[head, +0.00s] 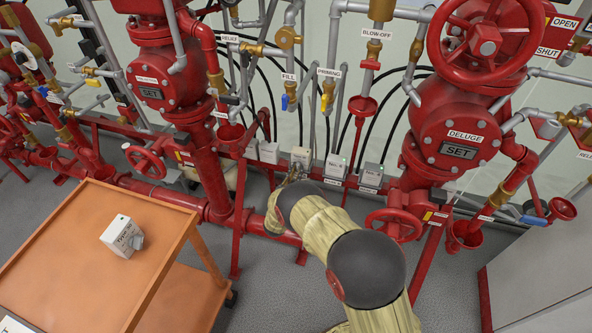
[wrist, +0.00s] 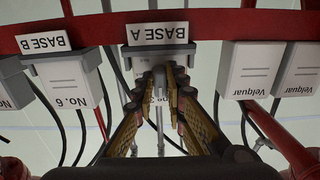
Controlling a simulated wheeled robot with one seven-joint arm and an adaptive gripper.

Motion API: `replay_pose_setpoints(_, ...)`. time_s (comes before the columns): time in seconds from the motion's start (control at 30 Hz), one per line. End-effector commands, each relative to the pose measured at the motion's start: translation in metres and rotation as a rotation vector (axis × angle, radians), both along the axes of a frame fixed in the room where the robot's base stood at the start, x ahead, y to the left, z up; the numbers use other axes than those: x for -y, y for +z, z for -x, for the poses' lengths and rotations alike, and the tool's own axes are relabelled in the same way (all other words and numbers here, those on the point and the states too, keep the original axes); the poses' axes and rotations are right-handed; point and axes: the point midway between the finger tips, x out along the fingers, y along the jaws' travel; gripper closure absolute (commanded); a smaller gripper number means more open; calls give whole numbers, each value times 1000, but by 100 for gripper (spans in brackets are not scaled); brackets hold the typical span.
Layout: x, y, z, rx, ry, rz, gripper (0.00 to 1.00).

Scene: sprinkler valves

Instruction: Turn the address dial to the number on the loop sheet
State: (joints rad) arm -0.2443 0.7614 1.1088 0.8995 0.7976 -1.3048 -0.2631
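My gripper (wrist: 158,88) points at a pale box (wrist: 146,66) under the BASE A label (wrist: 157,32) in the wrist view, which is upside down. Its two fingers stand on either side of a small grey knob-like part (wrist: 158,76), which looks like the dial. A gap shows between the fingertips; I cannot tell if either touches it. The fingers hide most of the box face, and no dial numbers are readable. In the head view my gripper (head: 294,172) is small and partly hidden by my arm at the rail. A white sheet (head: 14,325) shows at the bottom left, its writing cut off.
A box marked No. 6 (wrist: 72,84) hangs under BASE B (wrist: 45,43). Velquar boxes (wrist: 250,70) stand on the other side. An orange cart (head: 85,235) carries a white box (head: 122,236). Red pipes and the deluge valve (head: 459,130) crowd the wall.

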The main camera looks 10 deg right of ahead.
Motion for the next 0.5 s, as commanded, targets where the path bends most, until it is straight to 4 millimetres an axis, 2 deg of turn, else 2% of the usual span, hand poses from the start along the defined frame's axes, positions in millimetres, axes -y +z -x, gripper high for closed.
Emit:
replay_pose_setpoints(0.2, 0, 0, 0, 0, 0, 0, 100)
replay_pose_setpoints(0.5, 0, 0, 0, 5, 0, -10, 100)
